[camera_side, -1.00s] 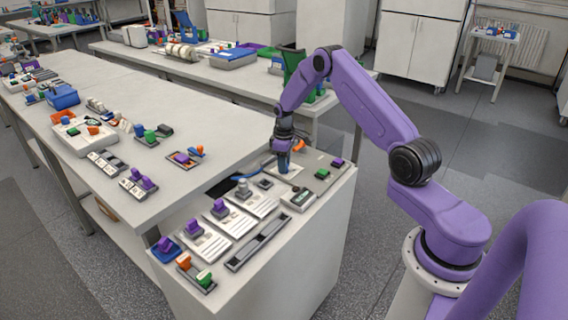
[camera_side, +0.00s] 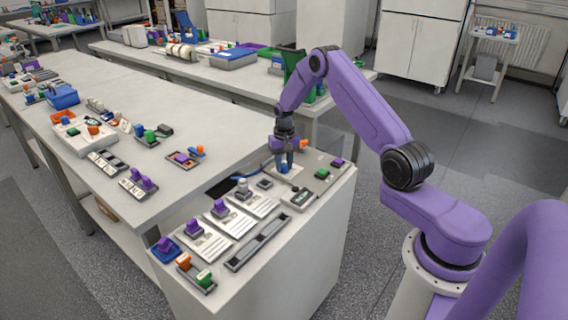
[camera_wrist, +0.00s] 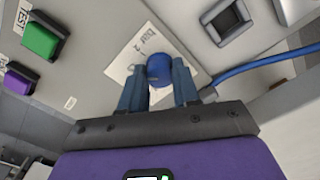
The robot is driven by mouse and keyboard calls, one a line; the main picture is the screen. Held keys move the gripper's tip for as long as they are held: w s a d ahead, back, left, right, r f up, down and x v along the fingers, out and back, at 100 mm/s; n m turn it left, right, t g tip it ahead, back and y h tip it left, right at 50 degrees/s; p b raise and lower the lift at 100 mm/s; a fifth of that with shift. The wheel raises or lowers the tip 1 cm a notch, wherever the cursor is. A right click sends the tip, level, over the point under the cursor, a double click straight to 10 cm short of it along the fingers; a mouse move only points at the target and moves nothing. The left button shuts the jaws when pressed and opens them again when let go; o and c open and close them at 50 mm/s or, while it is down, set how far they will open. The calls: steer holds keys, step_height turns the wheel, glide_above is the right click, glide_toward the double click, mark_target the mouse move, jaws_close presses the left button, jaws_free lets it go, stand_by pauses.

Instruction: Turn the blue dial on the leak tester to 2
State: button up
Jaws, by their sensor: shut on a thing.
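The leak tester is a grey panel (camera_side: 311,172) on the near end of the bench; its surface also fills the top of the wrist view (camera_wrist: 100,50). Its round blue dial (camera_wrist: 159,69) sits on a white printed plate (camera_wrist: 146,45). In the side view the blue dial (camera_side: 284,168) shows low between my fingers. My gripper (camera_wrist: 158,84) points down at the panel and is shut on the dial, one finger on each side. The dial's pointer and most scale marks are hidden or too small to read.
A green button (camera_wrist: 41,40) and a purple button (camera_wrist: 19,82) sit left of the dial in the wrist view. A grey square switch (camera_wrist: 228,19) and a blue cable (camera_wrist: 250,75) lie to its right. Other panels with purple knobs (camera_side: 220,208) stand nearer the camera.

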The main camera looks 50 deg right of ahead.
mark_target(284, 164)
steer(key=m, duration=0.3)
steer(key=shift+m, duration=2.1)
steer(key=o, duration=1.1)
steer(key=shift+c, duration=0.2)
step_height(284, 164, up, 18)
steer(key=shift+f, duration=0.25)
